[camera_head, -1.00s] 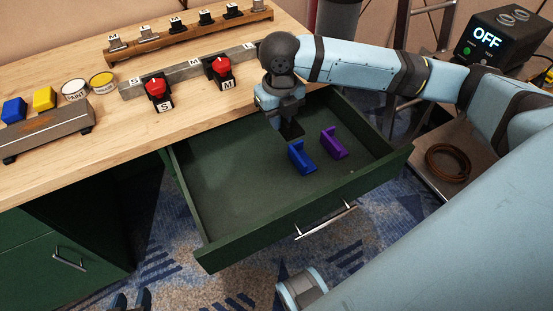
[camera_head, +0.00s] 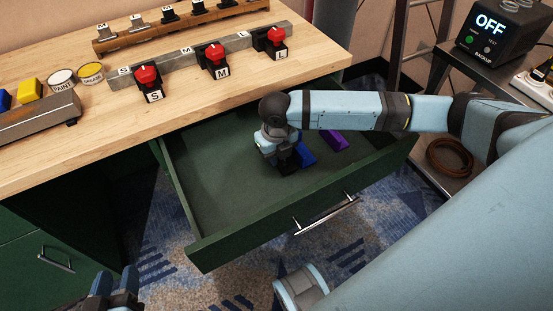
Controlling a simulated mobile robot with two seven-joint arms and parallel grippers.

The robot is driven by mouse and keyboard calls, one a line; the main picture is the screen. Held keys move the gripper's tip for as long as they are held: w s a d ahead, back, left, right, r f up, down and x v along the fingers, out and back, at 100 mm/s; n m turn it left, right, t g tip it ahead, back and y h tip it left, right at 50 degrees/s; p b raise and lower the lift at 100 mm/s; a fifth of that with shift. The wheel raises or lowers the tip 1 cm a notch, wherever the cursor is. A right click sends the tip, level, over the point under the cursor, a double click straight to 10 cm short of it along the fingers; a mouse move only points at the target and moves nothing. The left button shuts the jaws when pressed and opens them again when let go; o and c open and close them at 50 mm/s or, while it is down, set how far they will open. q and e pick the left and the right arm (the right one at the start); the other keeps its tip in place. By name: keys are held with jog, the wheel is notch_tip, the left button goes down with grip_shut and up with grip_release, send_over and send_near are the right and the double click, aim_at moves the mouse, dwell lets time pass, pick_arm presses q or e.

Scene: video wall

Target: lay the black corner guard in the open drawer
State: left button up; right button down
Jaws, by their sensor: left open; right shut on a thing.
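The open green drawer (camera_head: 215,205) juts out from under the wooden worktop. My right gripper (camera_head: 287,166) is low inside it, pointing down and shut on the black corner guard (camera_head: 290,160). The guard is mostly hidden by the gripper, and I cannot tell whether it touches the drawer floor. A blue corner guard (camera_head: 305,154) lies in the drawer just right of the gripper, very close to it. A purple corner guard (camera_head: 335,141) lies further right. My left gripper (camera_head: 117,288) is open and empty at the bottom left edge, outside the drawer.
Red-topped clamps stand along a grey rail (camera_head: 182,67) on the worktop (camera_head: 100,130). Paint and grease tins (camera_head: 62,79) stand at the left. A black box reading OFF (camera_head: 494,30) sits on the right shelf. The drawer's left and front floor is clear.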

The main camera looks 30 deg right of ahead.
jog(key=shift+f, duration=0.45)
jog(key=c, duration=1.2)
grip_release()
jog(key=shift+f, duration=0.1)
jog(key=shift+o, duration=0.2)
